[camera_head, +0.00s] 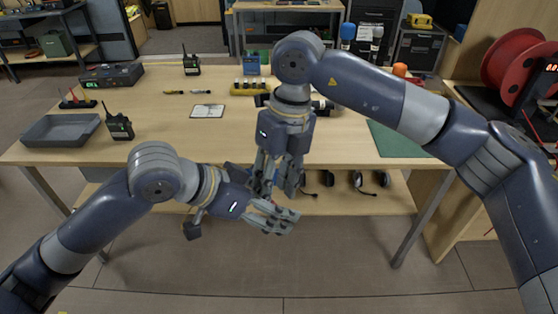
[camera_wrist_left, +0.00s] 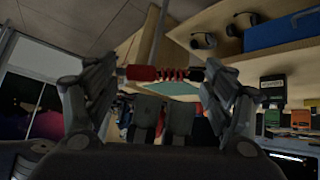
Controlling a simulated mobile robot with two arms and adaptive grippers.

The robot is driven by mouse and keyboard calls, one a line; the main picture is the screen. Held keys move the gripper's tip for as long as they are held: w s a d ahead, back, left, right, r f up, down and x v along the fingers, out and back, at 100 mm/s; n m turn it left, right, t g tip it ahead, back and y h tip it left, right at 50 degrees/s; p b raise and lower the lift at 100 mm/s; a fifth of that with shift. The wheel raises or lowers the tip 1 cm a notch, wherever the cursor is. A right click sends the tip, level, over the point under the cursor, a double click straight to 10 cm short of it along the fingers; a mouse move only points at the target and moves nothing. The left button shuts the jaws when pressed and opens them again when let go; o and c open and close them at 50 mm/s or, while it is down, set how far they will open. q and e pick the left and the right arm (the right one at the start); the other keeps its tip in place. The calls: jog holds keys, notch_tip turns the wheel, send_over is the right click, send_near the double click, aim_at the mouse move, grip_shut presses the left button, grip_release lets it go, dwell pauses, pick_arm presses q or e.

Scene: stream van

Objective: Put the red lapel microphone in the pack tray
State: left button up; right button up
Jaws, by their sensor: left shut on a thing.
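The red lapel microphone (camera_wrist_left: 150,73) lies crosswise between the fingertips of my left gripper in the left wrist view. It has a red body, a ribbed red section and dark ends. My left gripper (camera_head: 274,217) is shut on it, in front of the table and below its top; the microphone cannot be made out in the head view. My right gripper (camera_head: 275,182) points down just above and beside the left one, fingers apart, with nothing visible between them. The pack tray, a grey shallow tray (camera_head: 60,141), sits at the table's left end and looks empty.
A radio (camera_head: 119,126) stands right beside the tray. A second radio (camera_head: 191,65), a white card (camera_head: 208,111) and a yellow battery holder (camera_head: 249,87) are farther back. Headsets (camera_head: 370,181) lie on the lower shelf.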

jog(key=shift+s+a+f, duration=0.1)
jog(key=shift+a+f, duration=0.05)
jog(key=shift+f, duration=0.6)
jog(key=shift+s+a+f, duration=0.1)
jog(key=shift+f, duration=0.6)
grip_shut()
pick_arm(q)
jog(key=o, duration=1.1)
